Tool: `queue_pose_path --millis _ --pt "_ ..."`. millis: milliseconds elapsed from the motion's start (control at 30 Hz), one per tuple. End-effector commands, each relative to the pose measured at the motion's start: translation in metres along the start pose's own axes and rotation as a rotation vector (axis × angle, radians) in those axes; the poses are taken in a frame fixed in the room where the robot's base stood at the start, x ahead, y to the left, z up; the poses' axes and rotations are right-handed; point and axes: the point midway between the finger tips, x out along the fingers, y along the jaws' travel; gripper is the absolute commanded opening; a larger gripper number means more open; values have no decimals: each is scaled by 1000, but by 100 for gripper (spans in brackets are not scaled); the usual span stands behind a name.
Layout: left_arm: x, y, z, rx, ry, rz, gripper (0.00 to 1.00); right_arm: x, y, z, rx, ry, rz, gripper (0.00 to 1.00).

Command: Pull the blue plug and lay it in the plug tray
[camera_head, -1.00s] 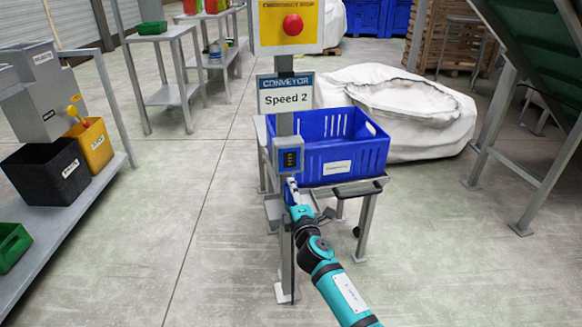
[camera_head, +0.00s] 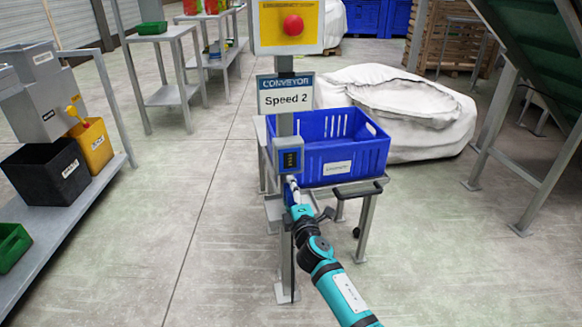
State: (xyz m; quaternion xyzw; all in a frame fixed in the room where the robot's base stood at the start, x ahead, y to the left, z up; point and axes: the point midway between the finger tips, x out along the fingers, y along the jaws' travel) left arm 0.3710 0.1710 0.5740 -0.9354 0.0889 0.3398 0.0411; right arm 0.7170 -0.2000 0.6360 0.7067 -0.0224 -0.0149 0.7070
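A small blue-grey box with a dark face (camera_head: 289,156) is fixed to the grey post below the "Speed 2" sign. My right gripper (camera_head: 292,184) is just below this box, close to the post. Its fingers are small and partly hidden by my teal wrist, so I cannot tell whether they are open or shut. A bit of blue shows at the fingers, but I cannot make out a plug clearly. A small grey tray-like plate (camera_head: 273,206) sits on the post left of my wrist, partly covered. My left gripper is not in view.
A blue crate (camera_head: 368,157) stands on a small metal table behind the post. The red emergency stop (camera_head: 293,25) is above on its yellow panel. A bench with black and yellow bins (camera_head: 97,150) is at left. The floor between is clear.

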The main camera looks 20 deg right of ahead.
Motion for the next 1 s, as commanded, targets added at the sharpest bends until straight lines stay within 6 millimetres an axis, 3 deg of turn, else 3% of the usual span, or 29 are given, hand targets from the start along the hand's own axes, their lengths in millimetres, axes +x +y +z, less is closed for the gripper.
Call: queue_pose_path --millis 33,300,433,800,1000 --pt "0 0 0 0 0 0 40 -3 -13 0 -1 -3 -22 79" --pt "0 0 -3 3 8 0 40 -5 -14 0 -1 -2 -23 79" --pt "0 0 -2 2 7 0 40 -16 -14 0 -3 -3 -23 79" --pt "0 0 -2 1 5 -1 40 -90 -6 0 -1 -1 -11 79" --pt "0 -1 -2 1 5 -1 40 -114 -2 -1 -1 0 -3 79"
